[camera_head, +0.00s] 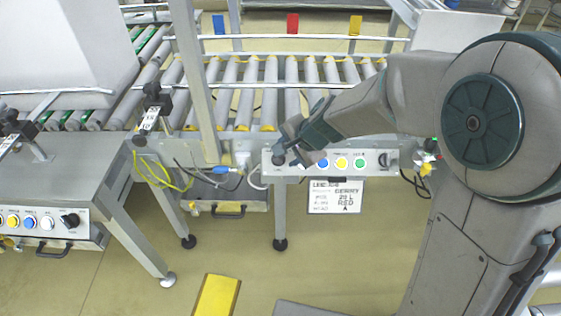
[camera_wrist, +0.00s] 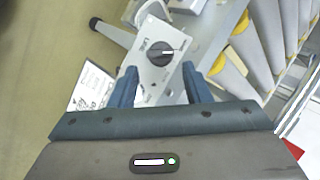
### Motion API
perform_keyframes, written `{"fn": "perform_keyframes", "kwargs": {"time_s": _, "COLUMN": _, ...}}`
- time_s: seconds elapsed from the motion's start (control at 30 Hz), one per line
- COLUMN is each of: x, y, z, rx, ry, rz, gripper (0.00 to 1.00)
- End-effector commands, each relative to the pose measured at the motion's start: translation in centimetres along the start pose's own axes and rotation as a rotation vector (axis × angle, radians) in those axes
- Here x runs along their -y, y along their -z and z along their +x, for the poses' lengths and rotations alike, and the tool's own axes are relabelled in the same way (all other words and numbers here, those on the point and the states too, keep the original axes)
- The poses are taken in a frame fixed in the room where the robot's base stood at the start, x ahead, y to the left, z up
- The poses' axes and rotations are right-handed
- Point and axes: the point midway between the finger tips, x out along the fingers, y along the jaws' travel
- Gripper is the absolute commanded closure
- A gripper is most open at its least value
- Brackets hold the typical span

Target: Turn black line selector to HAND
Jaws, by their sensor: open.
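The black selector knob (camera_wrist: 161,54) sits on a light grey panel in the wrist view, with a white mark pointing to the right of that picture. Small printing beside it is too small to read surely. My gripper (camera_wrist: 174,68) is open, its two blue-grey fingers on either side of the knob in the picture. Whether they touch it I cannot tell. In the head view my gripper (camera_head: 291,152) is at the left end of the button panel (camera_head: 333,172), where the knob (camera_head: 278,159) is partly hidden.
Blue, yellow and green buttons (camera_head: 341,163) and another black knob (camera_head: 383,160) are on the same panel. A sign (camera_head: 335,196) hangs below. Conveyor rollers (camera_head: 270,85) lie behind. A second panel with a black knob (camera_head: 70,220) is at left. A metal post (camera_head: 197,85) stands left of my gripper.

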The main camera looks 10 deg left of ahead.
Motion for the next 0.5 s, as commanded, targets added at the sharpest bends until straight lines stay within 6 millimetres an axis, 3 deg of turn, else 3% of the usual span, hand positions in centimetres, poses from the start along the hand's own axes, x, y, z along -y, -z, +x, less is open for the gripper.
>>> {"fn": "perform_keyframes", "kwargs": {"time_s": 0.03, "x": -0.3, "y": -0.1, "z": 1.6, "rx": 0.002, "ry": -0.003, "rz": -0.001, "gripper": 0.56}}
{"fn": "perform_keyframes", "kwargs": {"time_s": 0.2, "x": -0.2, "y": 0.0, "z": 4.3, "rx": 0.000, "ry": -0.001, "rz": 0.000, "gripper": 0.56}}
{"fn": "perform_keyframes", "kwargs": {"time_s": 0.5, "x": 0.0, "y": 0.0, "z": 6.1, "rx": 0.000, "ry": 0.000, "rz": -0.001, "gripper": 0.56}}
